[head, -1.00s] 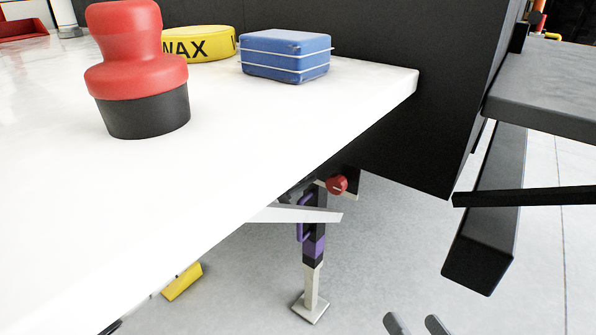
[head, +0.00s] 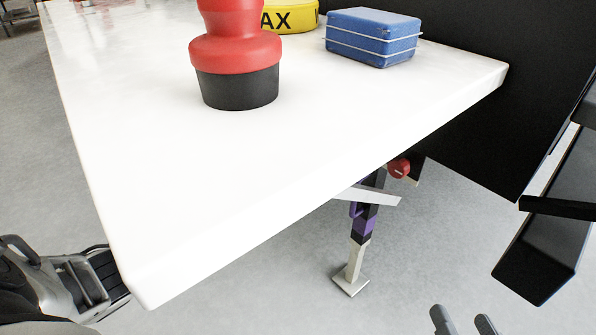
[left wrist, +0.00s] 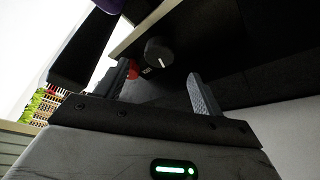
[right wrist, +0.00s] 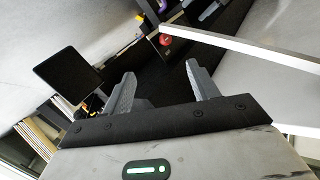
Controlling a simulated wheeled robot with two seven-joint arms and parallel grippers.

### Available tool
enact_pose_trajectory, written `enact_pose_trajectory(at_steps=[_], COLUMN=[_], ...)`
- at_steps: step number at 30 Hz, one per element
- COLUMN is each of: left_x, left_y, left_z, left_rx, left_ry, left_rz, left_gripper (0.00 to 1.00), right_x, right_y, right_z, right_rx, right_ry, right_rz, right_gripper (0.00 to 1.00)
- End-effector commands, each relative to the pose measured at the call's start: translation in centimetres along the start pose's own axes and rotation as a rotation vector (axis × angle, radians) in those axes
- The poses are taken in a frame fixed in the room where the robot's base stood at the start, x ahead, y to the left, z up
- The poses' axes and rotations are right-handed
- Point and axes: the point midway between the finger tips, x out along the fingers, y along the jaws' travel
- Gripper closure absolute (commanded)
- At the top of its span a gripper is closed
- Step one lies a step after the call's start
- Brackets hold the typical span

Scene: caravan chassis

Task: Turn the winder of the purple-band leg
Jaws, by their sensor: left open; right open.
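The purple-band leg (head: 362,222) stands on the floor beyond the white top's front edge in the head view, on a pale foot. A purple loop-shaped part (head: 355,209) shows on its side; I cannot tell whether it is the winder. A white bar partly hides the leg's upper part. My right gripper (head: 463,322) is open and empty at the bottom edge, right of the leg and apart from it; it also shows in the right wrist view (right wrist: 162,80). My left gripper (left wrist: 160,75) is open and empty in the left wrist view.
A red knob (head: 399,168) sits by the leg's top. A white top (head: 300,150) carries a red-and-black object (head: 236,85), a yellow WAX tin (head: 290,15) and a blue box (head: 372,38). A dark bar (head: 548,250) lies right. Floor between leg and bar is clear.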

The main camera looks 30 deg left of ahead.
Motion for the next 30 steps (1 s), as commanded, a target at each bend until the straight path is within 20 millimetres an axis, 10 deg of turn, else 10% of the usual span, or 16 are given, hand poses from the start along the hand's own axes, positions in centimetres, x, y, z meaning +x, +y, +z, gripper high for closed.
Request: enact_pose_trajectory(at_steps=[12, 30], left_x=[-6.8, -7.2], left_y=[0.0, 0.0], left_z=[0.0, 0.0], left_rx=[0.000, 0.000], left_ry=[-0.001, 0.000], left_rz=[0.001, 0.000], left_gripper=[0.32, 0.32], right_x=[-0.4, -0.3], right_y=[0.6, 0.5], right_z=[1.0, 0.6], right_rx=[-0.055, -0.052], right_ry=[-0.056, -0.045], right_rz=[0.036, 0.039], right_gripper=[0.41, 0.41])
